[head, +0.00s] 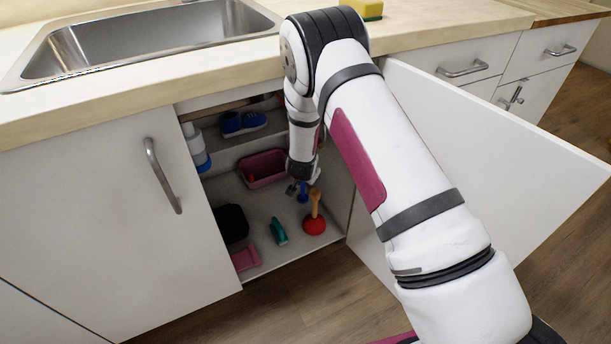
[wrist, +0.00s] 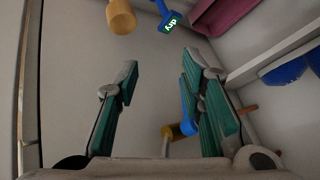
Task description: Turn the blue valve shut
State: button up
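The blue valve handle (wrist: 187,112) shows in the wrist view as a thin blue lever beside a brass-coloured fitting (wrist: 171,131) on a pale pipe. My gripper (wrist: 158,78) has its two green-padded fingers spread wide apart, with nothing held between them. The lever lies between the fingers in the picture, close along the inner side of the right finger. I cannot tell if it touches that finger. In the head view my gripper (head: 298,187) is inside the open sink cabinet, small and dark. I cannot make out the valve clearly there.
A plunger (head: 314,222) with a wooden handle stands close to my gripper. A pink basin (head: 263,168), blue shoes (head: 242,123), a dark box (head: 231,223) and a green item (head: 278,231) are inside the cabinet. The open door (head: 480,150) stands right of my arm.

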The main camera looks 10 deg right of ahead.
jog(key=shift+s+a, duration=0.1)
jog(key=shift+s, duration=0.15)
jog(key=shift+w+f, duration=0.15)
jog(key=shift+w, duration=0.1)
jog(key=c, duration=0.7)
jog(key=w+n+t, duration=0.1)
jog(key=w+f+n+t+h+b, duration=0.1)
jog(key=w+n, duration=0.1)
jog(key=w+f+n, duration=0.1)
jog(key=w, duration=0.1)
jog(key=shift+w+a+n+t+b, duration=0.1)
jog(key=shift+a+n+t+b, duration=0.2)
jog(key=shift+t+b, duration=0.1)
grip_shut()
jog(key=w+a+f+n+t+h+b, duration=0.1)
jog(key=a+n+t+h+b, duration=0.2)
jog(key=n, duration=0.4)
jog(key=w+a+n+t+h+b, duration=0.1)
jog(key=w+a+n+t+h, duration=0.15)
jog(key=n+t, duration=0.35)
jog(key=w+d+r+n+b, duration=0.1)
jog(key=w+d+b, duration=0.3)
jog(key=d+b, duration=0.1)
jog(key=shift+w+d+r+n+g+h, duration=0.15)
jog(key=shift+d+n+g+h, duration=0.2)
jog(key=shift+d, duration=0.3)
